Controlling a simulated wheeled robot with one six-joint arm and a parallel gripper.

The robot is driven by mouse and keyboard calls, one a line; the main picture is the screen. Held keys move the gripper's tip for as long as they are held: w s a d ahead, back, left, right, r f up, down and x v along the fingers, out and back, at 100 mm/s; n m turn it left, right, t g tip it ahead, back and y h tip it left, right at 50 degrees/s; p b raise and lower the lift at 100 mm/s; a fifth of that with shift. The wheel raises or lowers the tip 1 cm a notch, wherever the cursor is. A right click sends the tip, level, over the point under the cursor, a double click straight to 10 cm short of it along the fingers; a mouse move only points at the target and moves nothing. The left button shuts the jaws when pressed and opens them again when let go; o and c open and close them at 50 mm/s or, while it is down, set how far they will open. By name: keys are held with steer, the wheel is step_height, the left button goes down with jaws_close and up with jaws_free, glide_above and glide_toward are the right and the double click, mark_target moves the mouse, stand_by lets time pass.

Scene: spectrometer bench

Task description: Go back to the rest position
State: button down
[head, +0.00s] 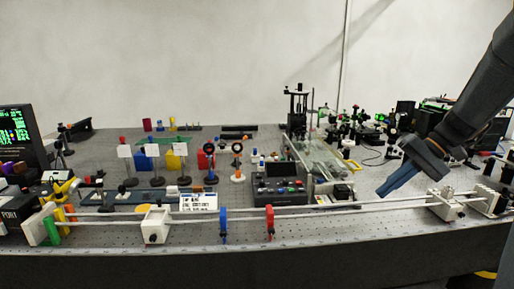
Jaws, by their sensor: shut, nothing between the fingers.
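My gripper (384,192) is shut and empty, with blue fingers pointing down and to the left. It hangs over the right part of the optical bench (330,240), above the long rail. My dark arm reaches in from the upper right edge of the picture. The fingers appear clear of the things around them, but their exact height over the bench cannot be told. No wrist view is given.
A white rail (330,207) runs along the front, carrying a blue ring mount (223,225), a red ring mount (270,223) and a white carrier (446,205). A control box (281,188) stands behind it. Optics crowd the back right. The front strip is clear.

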steer(key=s+a+f+n+h, duration=0.2)
steer(key=s+a+f+h, duration=0.2)
steer(key=s+a, duration=0.4)
steer(key=s+a+f+n+h, duration=0.2)
steer(key=s+a+f+h, duration=0.2)
steer(key=s+a+f, duration=0.3)
steer(key=s+a, duration=0.1)
steer(key=s, duration=0.4)
steer(key=shift+s+a+f+g, duration=0.15)
steer(key=shift+s+f+g, duration=0.15)
steer(key=shift+s, duration=0.05)
